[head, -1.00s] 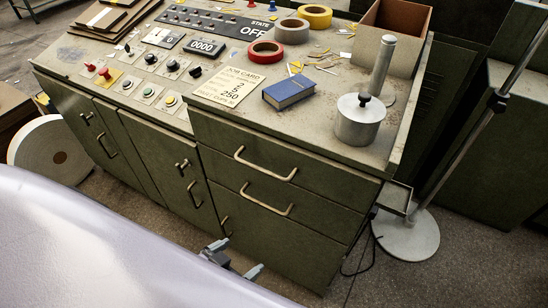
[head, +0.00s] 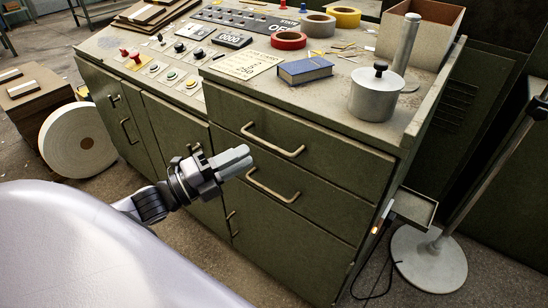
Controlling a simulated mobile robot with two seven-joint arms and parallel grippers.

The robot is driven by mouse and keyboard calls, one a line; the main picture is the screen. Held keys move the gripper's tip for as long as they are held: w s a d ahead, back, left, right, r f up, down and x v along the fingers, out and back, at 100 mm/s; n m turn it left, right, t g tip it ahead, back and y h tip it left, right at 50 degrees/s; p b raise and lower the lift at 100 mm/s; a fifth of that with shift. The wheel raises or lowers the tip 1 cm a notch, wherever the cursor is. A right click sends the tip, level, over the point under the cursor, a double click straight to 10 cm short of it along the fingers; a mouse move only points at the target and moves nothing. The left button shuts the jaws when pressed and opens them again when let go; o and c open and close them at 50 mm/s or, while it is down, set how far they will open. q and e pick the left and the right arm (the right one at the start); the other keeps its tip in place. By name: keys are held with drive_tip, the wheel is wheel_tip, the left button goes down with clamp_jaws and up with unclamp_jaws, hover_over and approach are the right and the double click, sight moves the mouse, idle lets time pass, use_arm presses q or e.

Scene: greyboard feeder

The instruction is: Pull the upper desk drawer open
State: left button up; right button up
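The upper drawer (head: 330,150) is a dark green front below the desk top, with a pale bow handle (head: 272,143). It looks closed, flush with the drawer below (head: 325,200), which has its own bow handle (head: 272,188). My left gripper (head: 248,160) is in front of the desk, its two pale fingers pointing right. In the picture the fingertips lie between the left ends of both handles, and they hold neither. The fingers look close together, but the angle hides the gap. My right gripper is not in view.
On the desk top (head: 330,107) stand a grey lidded pot (head: 374,97), a blue book (head: 305,70) and tape rolls (head: 289,40). A small side tray (head: 414,207) and a round stand base (head: 430,260) are at the right. A white roll (head: 75,140) stands at the left.

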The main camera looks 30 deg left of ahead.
sight(267, 145)
use_arm(q)
drive_tip(key=shift+w+d+r, duration=0.15)
drive_tip(key=shift+w+r, duration=0.05)
drive_tip(key=shift+w, duration=0.25)
drive_tip(key=shift+x, duration=3.05)
drive_tip(key=shift+f, duration=0.1)
clamp_jaws()
